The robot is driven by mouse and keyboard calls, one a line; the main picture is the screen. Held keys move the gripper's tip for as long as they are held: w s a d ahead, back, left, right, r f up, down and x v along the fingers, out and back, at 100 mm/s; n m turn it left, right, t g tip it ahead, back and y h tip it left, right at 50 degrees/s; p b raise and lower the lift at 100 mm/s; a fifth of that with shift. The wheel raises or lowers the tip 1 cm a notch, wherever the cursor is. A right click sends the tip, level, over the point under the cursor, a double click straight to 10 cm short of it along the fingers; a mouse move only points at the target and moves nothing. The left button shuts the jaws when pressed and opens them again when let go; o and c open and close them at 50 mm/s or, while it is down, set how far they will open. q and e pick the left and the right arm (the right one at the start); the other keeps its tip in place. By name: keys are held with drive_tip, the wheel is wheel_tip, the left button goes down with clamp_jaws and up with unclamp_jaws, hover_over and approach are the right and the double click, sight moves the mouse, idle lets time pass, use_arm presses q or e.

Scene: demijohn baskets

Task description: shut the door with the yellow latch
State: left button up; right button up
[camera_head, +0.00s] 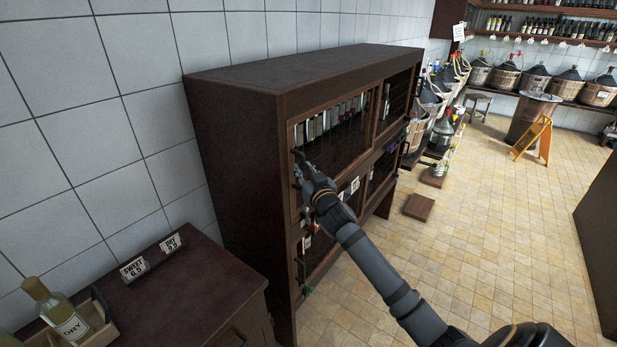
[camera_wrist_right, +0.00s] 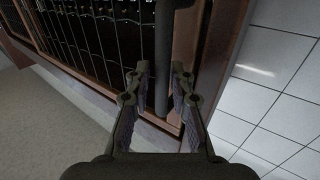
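A dark brown cabinet (camera_head: 235,130) with several glazed or wire-fronted doors stands against the tiled wall. Its upper left door (camera_head: 335,135) has bottles behind it and looks about flush with the front; I cannot tell if it is fully shut. My right gripper (camera_head: 300,167) is at the left edge of this door. In the wrist view the right gripper (camera_wrist_right: 159,80) is open, with a dark vertical handle bar (camera_wrist_right: 164,50) between its fingers, not visibly clamped. No yellow latch can be made out; other latches are too small to tell. My left gripper is out of view.
A low dark counter (camera_head: 190,295) with price signs and a bottle crate stands at front left. A small wooden block (camera_head: 419,207) lies on the floor beside the cabinet. A yellow board (camera_head: 534,138) stands farther back.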

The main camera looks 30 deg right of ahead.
drive_tip(key=s+a, duration=0.2)
drive_tip(key=s, duration=0.9)
drive_tip(key=shift+s+a, duration=0.15)
drive_tip(key=shift+a, duration=0.05)
drive_tip(key=s+d+f+g+h, duration=0.1)
drive_tip(key=s+d+f+g, duration=0.35)
drive_tip(key=f, duration=1.15)
drive_tip(key=w+d+f+g, duration=0.15)
drive_tip(key=d+f, duration=0.55)
drive_tip(key=f, duration=0.8)
drive_tip(key=s+a+f+g, duration=0.1)
drive_tip(key=s+f+g, duration=0.1)
drive_tip(key=s+f, duration=0.6)
drive_tip(key=s+a+f+g, duration=0.1)
drive_tip(key=s+f+g, duration=0.25)
drive_tip(key=f, duration=0.75)
drive_tip(key=s+a+f+n+g+y, duration=0.1)
drive_tip(key=s+a+f, duration=0.4)
drive_tip(key=s, duration=0.4)
drive_tip(key=s+a+f+g+y, duration=0.1)
drive_tip(key=s+a+f, duration=0.4)
drive_tip(key=s, duration=0.5)
drive_tip(key=s+a+f+n+g+y, duration=0.1)
drive_tip(key=s+a+f+g, duration=0.2)
drive_tip(key=s+a+f, duration=0.2)
drive_tip(key=s+f, duration=0.3)
drive_tip(key=s, duration=0.2)
drive_tip(key=shift+f+n+y+b, duration=0.25)
drive_tip(key=shift+n+y+b, duration=0.05)
drive_tip(key=shift+b, duration=0.1)
